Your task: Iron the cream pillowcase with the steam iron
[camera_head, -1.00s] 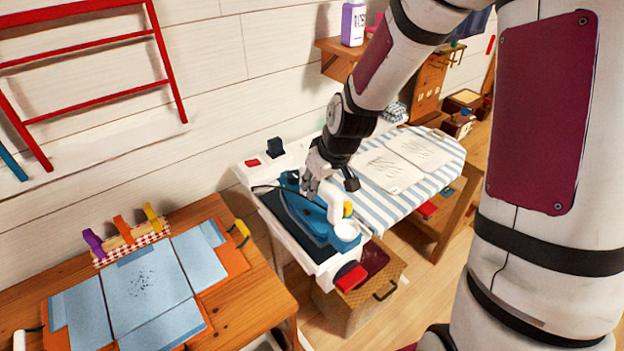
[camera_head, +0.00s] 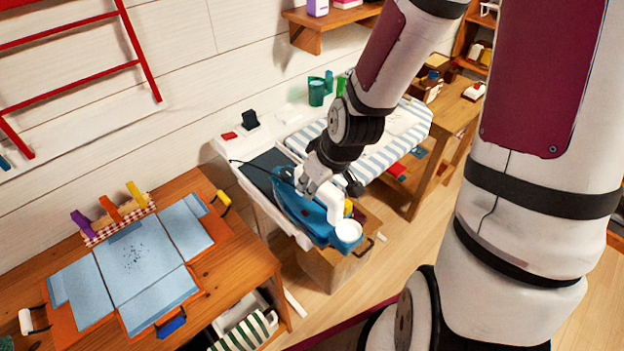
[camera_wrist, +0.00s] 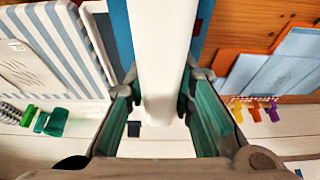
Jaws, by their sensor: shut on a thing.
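The steam iron has a blue body (camera_head: 292,208) and a white handle (camera_head: 333,198). My gripper (camera_head: 318,180) is shut on the handle, which also fills the middle of the wrist view (camera_wrist: 156,50) between the gripper fingers (camera_wrist: 158,92). The iron is over the front part of the white iron rest (camera_head: 228,150) and juts past its front edge. Part of the rest's dark pad (camera_head: 262,172) is bare behind it. The cream pillowcase (camera_head: 400,122) lies on the striped ironing board, partly behind my arm; its dark wrinkle lines show in the wrist view (camera_wrist: 28,66).
A wooden table (camera_head: 225,255) with a blue-and-orange folding board (camera_head: 140,262) stands at left. A wooden box (camera_head: 330,268) stands below the iron. Green containers (camera_head: 317,92) stand behind the striped board (camera_head: 378,160). A wall shelf (camera_head: 305,30) is above.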

